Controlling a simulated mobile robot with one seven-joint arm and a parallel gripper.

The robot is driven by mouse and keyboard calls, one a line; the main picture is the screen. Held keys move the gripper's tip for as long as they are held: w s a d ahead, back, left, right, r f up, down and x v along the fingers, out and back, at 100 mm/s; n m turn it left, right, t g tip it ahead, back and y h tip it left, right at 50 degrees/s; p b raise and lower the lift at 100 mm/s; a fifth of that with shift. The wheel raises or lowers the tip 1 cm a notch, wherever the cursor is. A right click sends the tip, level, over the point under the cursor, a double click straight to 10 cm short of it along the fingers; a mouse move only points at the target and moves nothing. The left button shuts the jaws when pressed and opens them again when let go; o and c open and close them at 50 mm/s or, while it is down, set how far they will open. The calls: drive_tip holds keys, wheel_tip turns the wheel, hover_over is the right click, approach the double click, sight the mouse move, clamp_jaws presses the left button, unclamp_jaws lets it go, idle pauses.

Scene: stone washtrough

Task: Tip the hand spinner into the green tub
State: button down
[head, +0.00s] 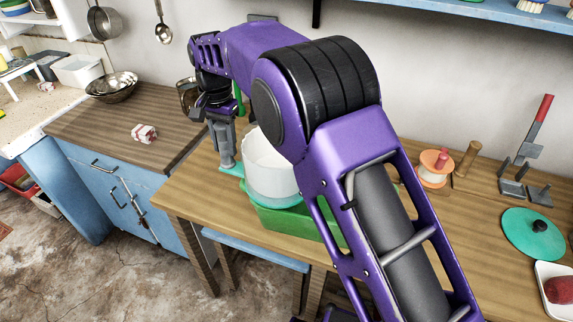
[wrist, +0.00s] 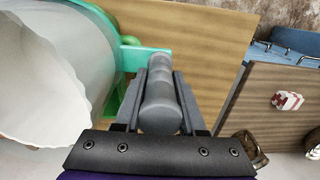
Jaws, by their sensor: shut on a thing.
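The hand spinner (head: 270,180) is a whitish, partly see-through drum with a teal band and a teal side arm. It looks close to upright; its pale opening fills the left of the wrist view, beside the drum's wall (wrist: 72,32). The green tub (head: 300,222) is on the wooden table, right under and in front of the spinner in the head view. I cannot tell whether the spinner touches the tub. My gripper (head: 226,152) is shut on the spinner's grey handle (wrist: 161,95), left of the drum in the head view. The tub's inside is mostly hidden.
A brown-topped blue cabinet (head: 115,135) bears a red-and-white bundle (head: 144,133). Metal bowls (head: 112,87) stand behind it.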

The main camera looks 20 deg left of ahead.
sight(222, 125)
drive_tip(key=shift+r+y+b, duration=0.65)
drive_tip(key=shift+r+y, duration=0.25)
drive_tip(key=shift+r, duration=0.95)
drive_tip(key=shift+d+r, duration=0.1)
drive_tip(key=shift+r+y+b, duration=0.2)
drive_tip(key=shift+y+b, duration=0.1)
drive_tip(key=shift+b, duration=0.05)
drive_tip(key=shift+d+r+g+y+b, duration=0.15)
drive_tip(key=shift+r+y+b, duration=0.25)
drive_tip(key=shift+r, duration=0.3)
drive_tip(key=shift+d+r+g+y+b, duration=0.15)
drive_tip(key=shift+r+y+b, duration=0.2)
drive_tip(key=shift+r, duration=0.3)
drive_tip(key=shift+w+d+r+y+b, duration=0.15)
drive_tip(key=shift+d+r+y+b, duration=0.4)
drive_tip(key=shift+b, duration=0.3)
drive_tip(key=shift+d+r+y+b, duration=0.15)
drive_tip(key=shift+r+y+b, duration=0.35)
drive_tip(key=shift+r, duration=0.4)
